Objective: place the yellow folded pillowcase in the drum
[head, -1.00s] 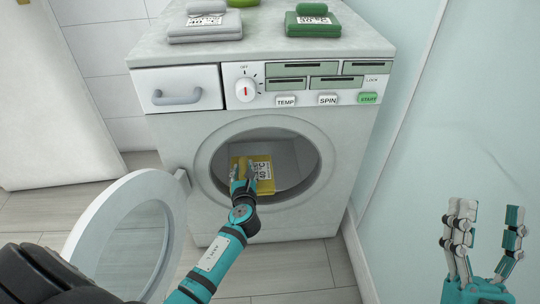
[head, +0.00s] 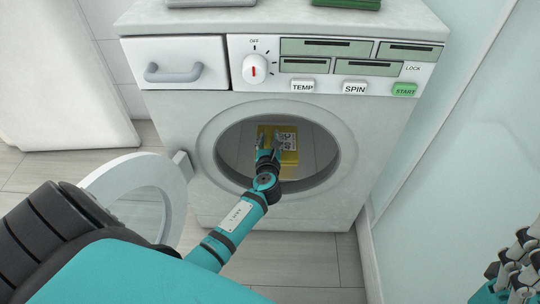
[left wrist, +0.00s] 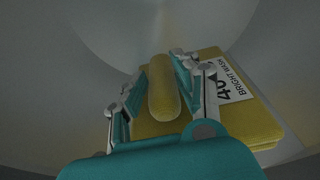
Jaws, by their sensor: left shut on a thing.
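The yellow folded pillowcase (head: 289,151) is inside the drum (head: 318,150) of the white washing machine, seen through the round opening. My left gripper (head: 268,152) reaches in through the opening and is shut on the pillowcase. In the left wrist view the fingers (left wrist: 160,95) stand on both sides of the pillowcase's raised yellow roll, and its flat body (left wrist: 262,122) with a white "40 bright wash" label shows below and right. I cannot tell whether the pillowcase touches the drum floor. My right gripper (head: 518,266) is partly cut off at the lower right edge.
The round door (head: 135,190) stands open to the left of the opening. The washing machine (head: 180,110) has a drawer, a dial and buttons above the opening. Grey and green folded items (head: 346,3) lie on its top. A wall (head: 455,150) is close on the right.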

